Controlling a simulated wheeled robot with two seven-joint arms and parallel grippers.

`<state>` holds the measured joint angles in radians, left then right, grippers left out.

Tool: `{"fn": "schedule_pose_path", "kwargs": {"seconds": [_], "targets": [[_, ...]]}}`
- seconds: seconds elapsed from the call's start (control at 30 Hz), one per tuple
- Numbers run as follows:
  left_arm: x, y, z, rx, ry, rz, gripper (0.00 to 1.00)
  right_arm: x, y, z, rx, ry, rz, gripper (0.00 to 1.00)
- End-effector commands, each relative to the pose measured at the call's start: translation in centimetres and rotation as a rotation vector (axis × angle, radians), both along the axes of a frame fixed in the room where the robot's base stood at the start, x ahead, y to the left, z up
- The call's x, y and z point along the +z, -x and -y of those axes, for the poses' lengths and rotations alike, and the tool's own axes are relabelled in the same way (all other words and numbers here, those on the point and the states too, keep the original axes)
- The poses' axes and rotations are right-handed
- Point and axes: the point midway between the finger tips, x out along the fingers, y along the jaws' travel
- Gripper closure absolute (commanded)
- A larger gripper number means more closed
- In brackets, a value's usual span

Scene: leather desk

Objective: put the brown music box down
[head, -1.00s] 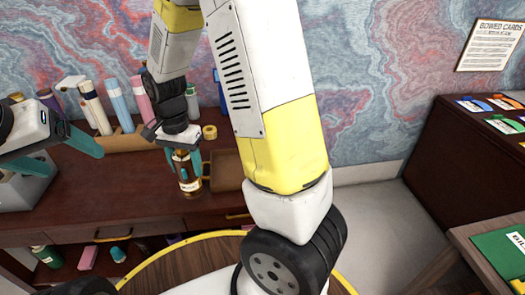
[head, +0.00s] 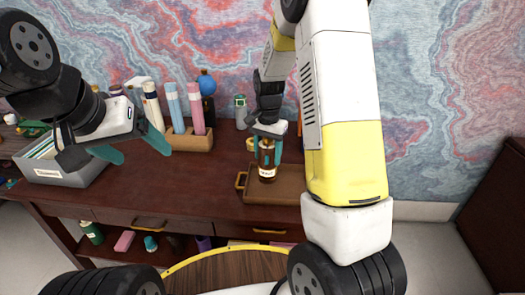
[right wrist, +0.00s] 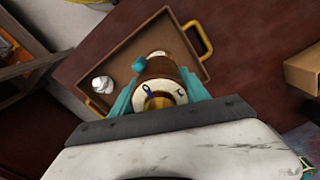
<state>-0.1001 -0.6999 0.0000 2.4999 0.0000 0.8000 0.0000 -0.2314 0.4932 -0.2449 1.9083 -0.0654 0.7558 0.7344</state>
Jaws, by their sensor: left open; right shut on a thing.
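The brown music box (head: 267,163) is a small upright brown cylinder with a pale label. In the right wrist view the music box (right wrist: 158,86) shows a cream top with a brass centre and a teal knob at its side. My right gripper (head: 267,148) is shut on it, with a teal finger on each side. The music box is in front of the brown tray (head: 290,194) in the head view, over its left part; whether its base touches the tray I cannot tell. My left gripper (head: 130,148) is open and empty, above the desk's left part.
The tray (right wrist: 118,42) has brass handles and a small white object (right wrist: 103,84) near one corner. A wooden holder (head: 190,141) with rolled tubes stands behind. A grey file box (head: 62,172) stands at the left. The desk's middle (head: 185,185) is clear.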

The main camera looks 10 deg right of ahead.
Motion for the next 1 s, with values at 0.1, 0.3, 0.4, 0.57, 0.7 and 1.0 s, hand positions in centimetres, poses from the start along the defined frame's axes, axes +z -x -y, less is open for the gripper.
{"fn": "schedule_pose_path", "kwargs": {"seconds": [0.1, 0.3, 0.4, 0.57, 0.7, 1.0], "targets": [[0.0, 0.0, 0.0, 0.0, 0.0, 0.0, 0.21, -0.1, -0.4, 0.5, -0.001, -0.001, -0.001, 1.0], [0.0, 0.0, 0.0, 0.0, 0.0, 0.0, 0.21, -2.0, -0.9, 1.3, 0.0, 0.0, -0.005, 1.0], [0.0, 0.0, 0.0, 0.0, 0.0, 0.0, 0.21, -3.4, -0.9, 1.3, 0.0, 0.0, -0.004, 1.0], [0.0, 0.0, 0.0, 0.0, 0.0, 0.0, 0.21, -3.7, -1.0, 1.2, 0.0, -0.001, 0.001, 1.0], [0.0, 0.0, 0.0, 0.0, 0.0, 0.0, 0.21, -3.7, -1.0, 1.2, 0.0, -0.001, 0.001, 1.0], [0.0, 0.0, 0.0, 0.0, 0.0, 0.0, 0.21, -3.9, -1.0, 1.2, 0.0, -0.001, -0.001, 0.25]]}}
